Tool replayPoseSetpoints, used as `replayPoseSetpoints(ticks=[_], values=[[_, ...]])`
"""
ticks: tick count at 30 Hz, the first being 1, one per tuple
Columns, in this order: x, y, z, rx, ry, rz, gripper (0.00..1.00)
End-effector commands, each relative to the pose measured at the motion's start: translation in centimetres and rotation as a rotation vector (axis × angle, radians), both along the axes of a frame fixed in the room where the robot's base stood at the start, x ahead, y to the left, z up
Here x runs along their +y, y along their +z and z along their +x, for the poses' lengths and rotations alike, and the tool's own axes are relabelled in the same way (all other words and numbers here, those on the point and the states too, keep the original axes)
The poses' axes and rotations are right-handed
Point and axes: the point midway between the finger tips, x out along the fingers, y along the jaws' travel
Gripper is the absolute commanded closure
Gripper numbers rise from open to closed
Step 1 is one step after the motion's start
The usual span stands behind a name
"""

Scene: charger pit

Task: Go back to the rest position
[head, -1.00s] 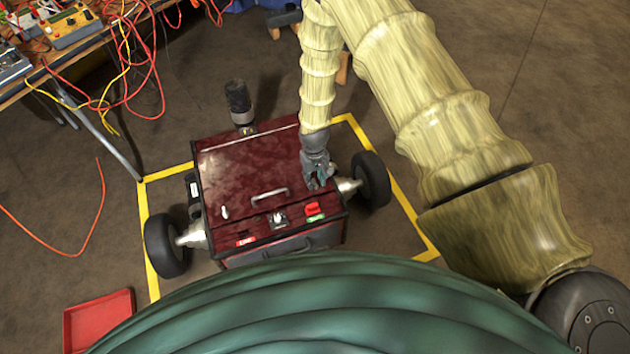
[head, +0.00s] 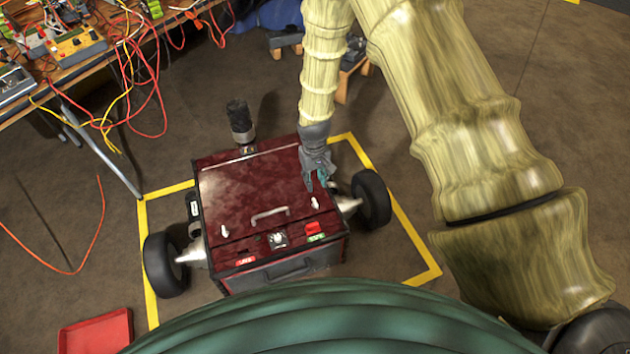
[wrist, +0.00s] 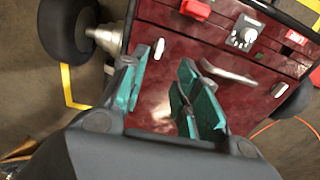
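My gripper (head: 318,182) is above the right side of a maroon wheeled box (head: 238,192) in the head view. Its teal-padded fingers (wrist: 168,85) stand apart in the wrist view, with nothing between them. The box lid carries a grey handle (head: 270,214). A pale latch (head: 314,203) sits just below my fingertips in the head view, and a second latch (head: 223,231) is at the left. The front panel has a knob (head: 278,240) and a red switch (head: 312,228). The lid is shut.
Black wheels (head: 371,199) stick out on both sides of the box. Yellow tape (head: 410,236) frames it on the floor. A table (head: 60,78) with tangled cables stands at the upper left. A red tray (head: 95,333) lies at the lower left. The floor on the right is open.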

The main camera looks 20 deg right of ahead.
Motion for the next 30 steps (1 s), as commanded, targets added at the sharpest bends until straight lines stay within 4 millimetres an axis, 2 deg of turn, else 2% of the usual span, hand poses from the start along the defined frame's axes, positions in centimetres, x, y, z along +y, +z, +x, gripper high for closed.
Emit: replayPoseSetpoints(ticks=[12, 16, 20, 24, 27, 30], values=[[0.0, 0.0, 0.0, 0.0, 0.0, 0.0, 0.69], [-0.2, -1.1, -1.6, 0.002, -0.004, 0.004, 0.69], [-0.6, -3.8, -6.4, 0.005, -0.018, 0.015, 0.69], [-1.2, -6.7, -14.0, 0.001, -0.041, 0.026, 0.69], [-1.7, -7.8, -19.5, -0.005, -0.058, 0.028, 0.69], [-2.1, -8.2, -24.1, -0.012, -0.072, 0.027, 0.69]])
